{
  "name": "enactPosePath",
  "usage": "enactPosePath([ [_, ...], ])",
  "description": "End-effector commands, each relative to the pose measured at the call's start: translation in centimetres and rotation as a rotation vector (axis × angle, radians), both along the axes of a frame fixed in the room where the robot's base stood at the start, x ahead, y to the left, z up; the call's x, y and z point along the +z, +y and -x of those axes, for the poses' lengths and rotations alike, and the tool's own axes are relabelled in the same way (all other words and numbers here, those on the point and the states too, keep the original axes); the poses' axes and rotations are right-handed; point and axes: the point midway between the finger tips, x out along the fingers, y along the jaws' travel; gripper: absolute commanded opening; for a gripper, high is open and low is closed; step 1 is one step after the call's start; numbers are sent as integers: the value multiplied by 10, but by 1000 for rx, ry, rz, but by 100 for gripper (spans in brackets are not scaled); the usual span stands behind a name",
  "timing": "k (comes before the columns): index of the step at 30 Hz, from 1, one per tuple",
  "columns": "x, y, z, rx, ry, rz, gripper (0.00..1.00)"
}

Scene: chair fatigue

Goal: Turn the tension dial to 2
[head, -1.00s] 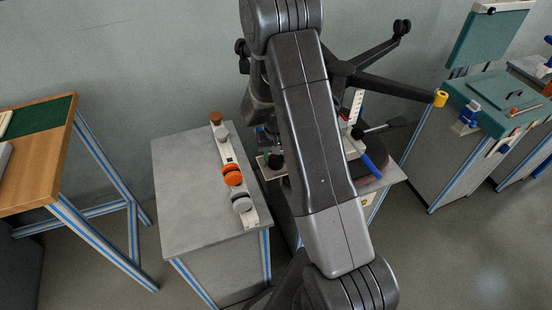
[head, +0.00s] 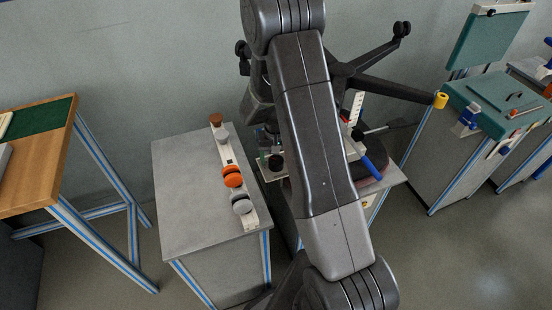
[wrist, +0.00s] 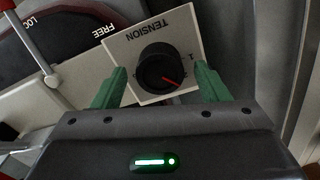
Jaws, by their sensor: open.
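The tension dial (wrist: 160,68) is a round black knob with a red pointer line, on a pale plate (wrist: 188,30) marked "TENSION" in the wrist view. The red line points to the lower right in that picture. My gripper (wrist: 160,82) is open, with one green finger on each side of the dial and visible gaps between. In the head view the dial is a small dark knob (head: 276,162), beside my arm, which hides much of the fixture.
A plate marked "FREE" and "LOC" with a metal lever (wrist: 35,38) is at the wrist view's upper left. In the head view a grey table (head: 185,190) with orange and grey knobs stands left. An upturned chair base (head: 385,85) and a blue-handled part (head: 373,167) are right.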

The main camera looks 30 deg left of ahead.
Motion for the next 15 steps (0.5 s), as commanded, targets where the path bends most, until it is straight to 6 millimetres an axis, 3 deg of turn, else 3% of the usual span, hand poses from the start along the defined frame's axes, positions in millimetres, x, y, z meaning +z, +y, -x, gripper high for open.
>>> enactPosePath([
  [15,102,1,-1,0,-3,-5,68],
])
